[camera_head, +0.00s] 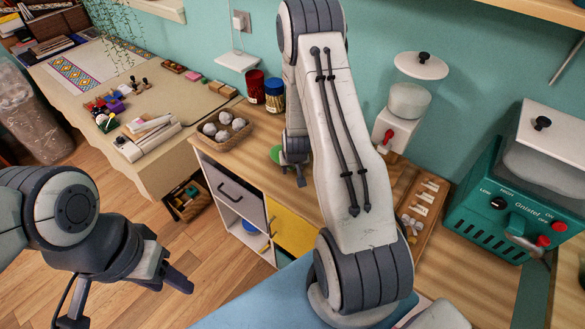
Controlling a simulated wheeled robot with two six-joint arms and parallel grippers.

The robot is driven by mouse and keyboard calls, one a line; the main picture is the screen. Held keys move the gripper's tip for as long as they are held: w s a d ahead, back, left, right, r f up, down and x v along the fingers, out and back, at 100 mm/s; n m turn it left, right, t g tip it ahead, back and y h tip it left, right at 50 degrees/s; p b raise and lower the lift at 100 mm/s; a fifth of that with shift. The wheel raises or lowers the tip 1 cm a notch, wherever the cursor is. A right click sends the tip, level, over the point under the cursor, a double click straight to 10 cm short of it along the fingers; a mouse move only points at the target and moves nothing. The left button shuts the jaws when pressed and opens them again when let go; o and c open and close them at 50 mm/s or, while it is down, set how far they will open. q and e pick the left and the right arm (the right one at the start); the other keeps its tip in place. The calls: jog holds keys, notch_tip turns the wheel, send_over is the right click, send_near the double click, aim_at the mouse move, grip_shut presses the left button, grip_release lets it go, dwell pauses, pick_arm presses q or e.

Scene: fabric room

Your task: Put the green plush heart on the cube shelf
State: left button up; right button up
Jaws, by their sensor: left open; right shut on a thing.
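The green plush heart (275,154) shows only as a small green patch beside the fingers of my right gripper (293,174). The gripper and arm hide the rest of it. My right gripper is shut on the heart, over the wooden top of the cube shelf (252,148). I cannot tell whether the heart touches that top. The shelf front has a grey drawer (238,196), a yellow door (291,228) and white open compartments below the drawer. My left gripper (125,298) is open and empty at the lower left, over the floor, well apart from the shelf.
A white dispenser (401,112), a wooden tray (421,205) and a teal machine (520,185) are at right. A cluttered table (160,92) stands left.

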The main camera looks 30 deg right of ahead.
jog(key=shift+f, duration=0.1)
jog(key=o, duration=1)
jog(key=v, duration=1.2)
jog(key=s+a+r+n+g+y, duration=0.1)
jog(key=s+a+r+n+y, duration=0.2)
jog(key=a, duration=0.7)
jog(key=s+a+r+n, duration=0.25)
jog(key=a+r, duration=0.35)
jog(key=a, duration=0.4)
jog(key=s+a+r+n+g, duration=0.1)
jog(key=s+a+r+n, duration=0.1)
jog(key=s, duration=0.3)
jog(key=s+a+r+n+g, duration=0.1)
jog(key=s+a+r+n, duration=0.1)
jog(key=s, duration=0.4)
jog(key=s+a+r+n+g, duration=0.1)
jog(key=s+a+r+n, duration=0.1)
jog(key=s, duration=0.3)
jog(key=shift+s+a+r+n, duration=0.15)
jog(key=shift+a+n, duration=0.15)
jog(key=shift+a, duration=0.1)
jog(key=shift+s+a+r+n, duration=0.1)
jog(key=shift+a+r+n, duration=0.15)
jog(key=shift+a, duration=0.2)
